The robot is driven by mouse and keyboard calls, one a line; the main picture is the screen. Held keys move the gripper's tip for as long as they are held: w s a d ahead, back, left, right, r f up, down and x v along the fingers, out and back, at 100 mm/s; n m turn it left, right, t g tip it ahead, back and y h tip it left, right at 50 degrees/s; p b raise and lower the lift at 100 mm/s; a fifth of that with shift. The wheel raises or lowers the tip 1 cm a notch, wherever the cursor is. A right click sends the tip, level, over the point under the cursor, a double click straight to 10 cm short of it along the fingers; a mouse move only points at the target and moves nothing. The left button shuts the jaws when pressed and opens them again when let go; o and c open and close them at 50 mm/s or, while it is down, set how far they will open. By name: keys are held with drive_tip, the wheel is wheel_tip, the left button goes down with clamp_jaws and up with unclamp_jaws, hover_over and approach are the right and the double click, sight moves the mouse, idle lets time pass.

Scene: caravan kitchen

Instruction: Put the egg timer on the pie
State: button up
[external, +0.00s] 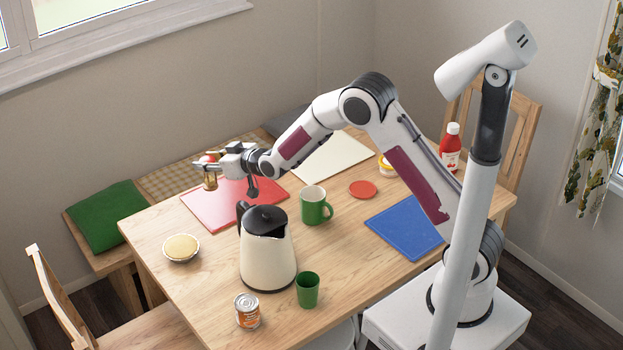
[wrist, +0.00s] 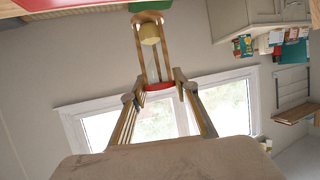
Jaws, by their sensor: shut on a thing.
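The egg timer (external: 210,183) is a small wooden-framed sand glass with a red end. My gripper (external: 208,166) is shut on it and holds it at the far left of the table, by the red mat's left part. In the wrist view the egg timer (wrist: 151,52) stands between the fingertips of my gripper (wrist: 158,92), its red end nearest the camera. The fingers hide part of it in the external view. The pie (external: 181,248) is pale and round in a light dish, on the table's left side, below my gripper in the picture and apart from it.
A cream kettle (external: 267,262) with black lid stands right of the pie. A green mug (external: 312,205), green cup (external: 308,291) and can (external: 247,312) stand nearby. A red mat (external: 262,191), white mat (external: 335,157) and blue mat (external: 404,229) lie flat. Bare wood surrounds the pie.

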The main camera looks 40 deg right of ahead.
drive_tip(key=s+a+f+m+h, duration=0.1)
drive_tip(key=s+a, duration=0.3)
drive_tip(key=a, duration=1)
drive_tip(key=shift+a, duration=0.15)
wheel_tip(320, 180, down, 6)
drive_tip(key=shift+f, duration=0.15)
idle(0.6)
drive_tip(key=shift+f, duration=1.85)
drive_tip(key=shift+f, duration=0.1)
drive_tip(key=o, duration=1.1)
